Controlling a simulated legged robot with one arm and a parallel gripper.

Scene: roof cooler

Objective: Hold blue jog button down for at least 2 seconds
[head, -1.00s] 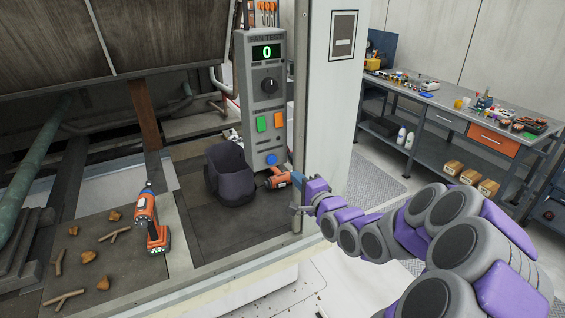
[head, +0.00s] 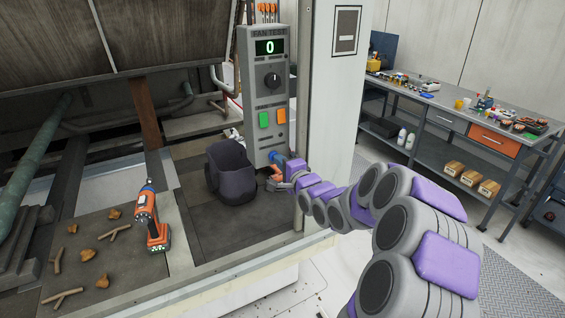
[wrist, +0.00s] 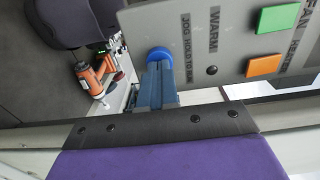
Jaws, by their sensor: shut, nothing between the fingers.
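The grey fan test panel (head: 271,92) stands upright beside the white post, with its display reading 0.
Green and orange buttons (head: 264,120) sit above on the panel. The white post (head: 330,110) is close right.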

